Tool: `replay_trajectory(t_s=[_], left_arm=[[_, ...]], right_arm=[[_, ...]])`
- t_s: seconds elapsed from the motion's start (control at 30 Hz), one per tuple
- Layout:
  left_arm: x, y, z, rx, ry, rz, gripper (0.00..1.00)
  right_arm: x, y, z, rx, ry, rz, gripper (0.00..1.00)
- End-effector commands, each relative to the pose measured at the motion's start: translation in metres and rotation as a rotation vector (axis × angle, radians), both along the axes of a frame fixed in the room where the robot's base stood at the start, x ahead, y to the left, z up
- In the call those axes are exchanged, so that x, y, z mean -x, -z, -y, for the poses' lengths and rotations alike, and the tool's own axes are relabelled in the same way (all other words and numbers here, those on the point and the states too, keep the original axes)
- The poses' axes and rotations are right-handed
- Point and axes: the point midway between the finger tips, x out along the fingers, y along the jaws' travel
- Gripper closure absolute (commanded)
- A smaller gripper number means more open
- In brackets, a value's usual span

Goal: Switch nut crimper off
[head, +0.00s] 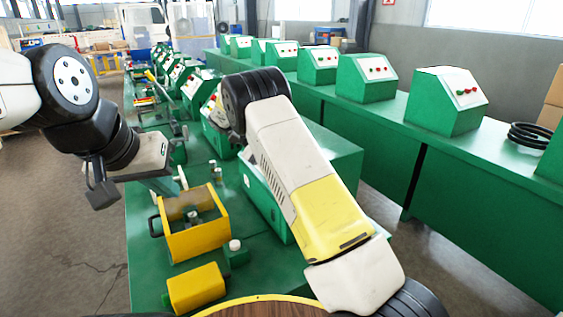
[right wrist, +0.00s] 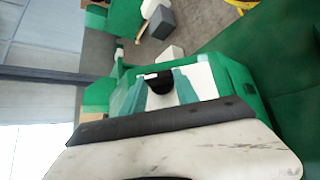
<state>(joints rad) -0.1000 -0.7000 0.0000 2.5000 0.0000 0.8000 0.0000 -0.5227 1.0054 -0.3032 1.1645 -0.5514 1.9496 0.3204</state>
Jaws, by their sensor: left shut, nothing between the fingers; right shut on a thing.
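The nut crimper's green control box (right wrist: 235,75) has a white sloped panel (right wrist: 206,82) with a black knob (right wrist: 160,84) on it in the right wrist view. My right gripper (right wrist: 163,78) has its two teal fingers on either side of this knob and is shut on it. The knob's exact angle is unclear. In the head view my right arm hides the right gripper and much of the near green box (head: 217,135). My left gripper (head: 170,188) is shut and empty, above the near machine's yellow frame (head: 195,240) on the left.
A green bench (head: 150,270) carries a row of machines running away from me. A yellow block (head: 196,288) lies at its near end. A second bench (head: 450,185) on the right holds several green control boxes (head: 445,100) and a black cable coil (head: 530,134). Grey floor lies between them.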

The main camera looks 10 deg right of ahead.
Motion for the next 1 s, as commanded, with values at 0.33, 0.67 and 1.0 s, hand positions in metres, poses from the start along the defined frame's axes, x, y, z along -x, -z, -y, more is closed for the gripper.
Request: replay_trajectory(t_s=[0.33, 0.67, 1.0], left_arm=[[0.000, 0.000, 0.000, 0.000, 0.000, 0.000, 1.00], [0.000, 0.000, 0.000, 0.000, 0.000, 0.000, 1.00], [0.000, 0.000, 0.000, 0.000, 0.000, 0.000, 1.00]], right_arm=[[0.000, 0.000, -0.001, -0.001, -0.003, 0.001, 0.46], [0.000, 0.000, 0.000, 0.000, -0.001, 0.001, 0.42], [0.004, -0.039, -0.002, -0.001, -0.004, 0.001, 0.42]])
